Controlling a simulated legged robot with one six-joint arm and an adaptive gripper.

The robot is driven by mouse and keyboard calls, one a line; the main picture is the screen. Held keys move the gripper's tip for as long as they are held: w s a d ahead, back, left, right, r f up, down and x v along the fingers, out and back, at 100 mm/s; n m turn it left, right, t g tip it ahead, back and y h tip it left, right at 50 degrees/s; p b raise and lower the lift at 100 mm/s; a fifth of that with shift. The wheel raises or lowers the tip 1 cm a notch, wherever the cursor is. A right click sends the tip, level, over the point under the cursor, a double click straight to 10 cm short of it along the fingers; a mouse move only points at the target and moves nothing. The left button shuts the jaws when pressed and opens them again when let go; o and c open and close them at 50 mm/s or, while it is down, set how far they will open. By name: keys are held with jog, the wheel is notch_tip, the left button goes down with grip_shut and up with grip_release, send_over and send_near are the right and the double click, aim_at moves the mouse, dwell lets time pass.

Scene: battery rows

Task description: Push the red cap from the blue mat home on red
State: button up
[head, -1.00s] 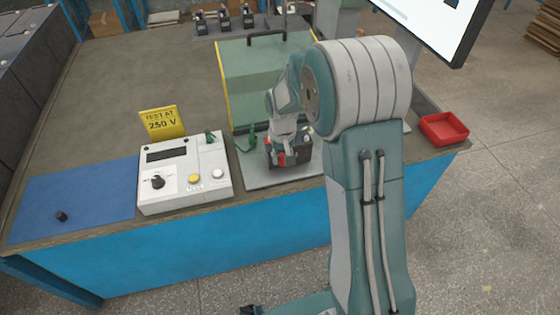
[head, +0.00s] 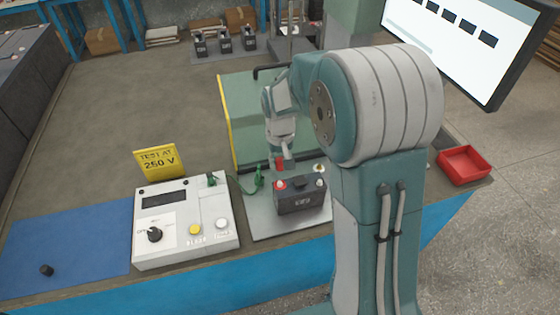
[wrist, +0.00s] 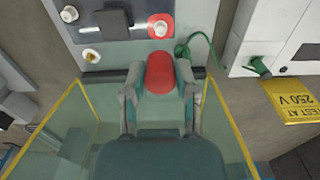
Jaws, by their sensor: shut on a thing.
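My gripper (wrist: 158,88) is shut on the red cap (wrist: 160,73), which points toward the battery in the wrist view. In the head view the red cap (head: 279,161) is just behind and above the dark battery (head: 301,201), apart from it as far as I can see. The battery stands upright on a grey plate (head: 262,226). Its red terminal (head: 281,185) is on the left, with a bare pale post in the wrist view (wrist: 160,28). The other terminal (head: 319,169) is pale. The blue mat (head: 85,240) holds only a black cap (head: 46,270).
A white tester (head: 182,215) stands left of the plate, a yellow sign (head: 160,162) behind it. A green lead with a clip (head: 259,178) lies beside the battery. A clear green guard with a yellow edge (head: 227,125) stands behind. A red tray (head: 464,166) is at right.

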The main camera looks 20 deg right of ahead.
aim_at(280, 182)
jog(key=shift+a+f, duration=0.25)
jog(key=shift+f, duration=0.2)
jog(key=shift+d+f, duration=0.15)
jog(key=shift+f, duration=0.65)
jog(key=shift+d+f, duration=0.1)
jog(key=shift+f, duration=0.65)
jog(key=shift+a+f, duration=0.1)
jog(key=shift+f, duration=0.15)
jog(key=shift+s+r, duration=0.1)
jog(key=shift+f, duration=1.5)
dwell(1.3)
jog(key=o, duration=0.8)
